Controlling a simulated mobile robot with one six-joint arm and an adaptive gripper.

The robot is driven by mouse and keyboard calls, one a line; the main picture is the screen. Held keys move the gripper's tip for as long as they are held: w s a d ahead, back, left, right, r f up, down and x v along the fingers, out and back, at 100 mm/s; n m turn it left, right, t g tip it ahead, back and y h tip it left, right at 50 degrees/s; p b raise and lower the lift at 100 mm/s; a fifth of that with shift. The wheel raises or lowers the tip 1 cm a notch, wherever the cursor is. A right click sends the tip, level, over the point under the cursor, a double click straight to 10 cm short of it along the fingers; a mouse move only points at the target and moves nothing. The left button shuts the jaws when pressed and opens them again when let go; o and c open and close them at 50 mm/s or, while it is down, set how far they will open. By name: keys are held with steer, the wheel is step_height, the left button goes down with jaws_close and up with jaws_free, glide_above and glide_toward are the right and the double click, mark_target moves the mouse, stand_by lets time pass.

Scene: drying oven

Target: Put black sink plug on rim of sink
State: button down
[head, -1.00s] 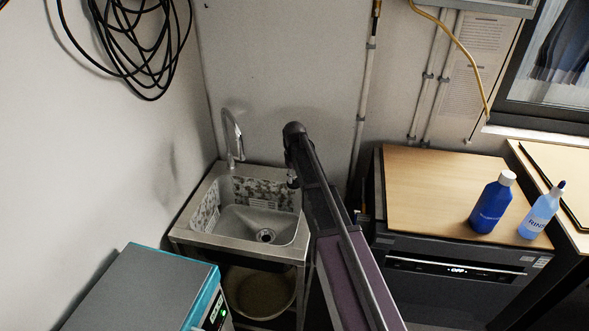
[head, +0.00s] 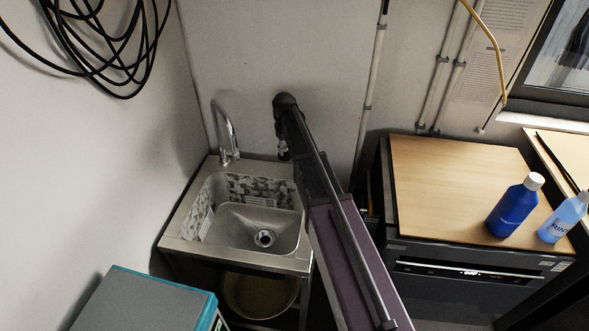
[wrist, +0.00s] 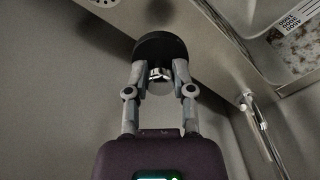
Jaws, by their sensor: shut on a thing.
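My gripper (wrist: 160,78) is shut on the metal knob of the black sink plug (wrist: 160,45). The plug is a round black disc at the far end of the fingers. In the head view my arm reaches to the right rear of the sink (head: 232,257); the plug cannot be made out there. The sink is a steel basin with a wide flat rim, a patterned inner wall and a round drain (head: 264,238). In the wrist view steel of the sink (wrist: 222,50) lies above and right of the plug. Whether the plug touches it, I cannot tell.
A curved tap (head: 228,135) stands at the sink's rear left and shows on the right in the wrist view (wrist: 262,130). A teal and grey box (head: 150,305) is at front left. A dark appliance with a wooden top (head: 440,170) and a blue bottle (head: 514,208) is at right.

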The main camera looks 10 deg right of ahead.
mark_target(283, 157)
steer(key=shift+w+d, duration=0.1)
stand_by(0.3)
steer(key=s+f+n+b, duration=0.1)
steer(key=s+n, duration=0.1)
steer(key=s, duration=1.4)
steer(key=shift+s+f+n+b, duration=0.25)
steer(key=shift+f+n+b, duration=0.05)
steer(key=shift+b, duration=0.05)
steer(key=shift+w+d, duration=0.1)
steer(key=w, duration=0.4)
steer(key=w+a+f+b, duration=0.1)
steer(key=w, duration=0.9)
steer(key=shift+w+a+f, duration=0.2)
steer(key=shift+w, duration=0.05)
steer(key=shift+w, duration=0.6)
step_height(283, 157, down, 4)
steer(key=b, duration=0.4)
steer(key=shift+r, duration=0.15)
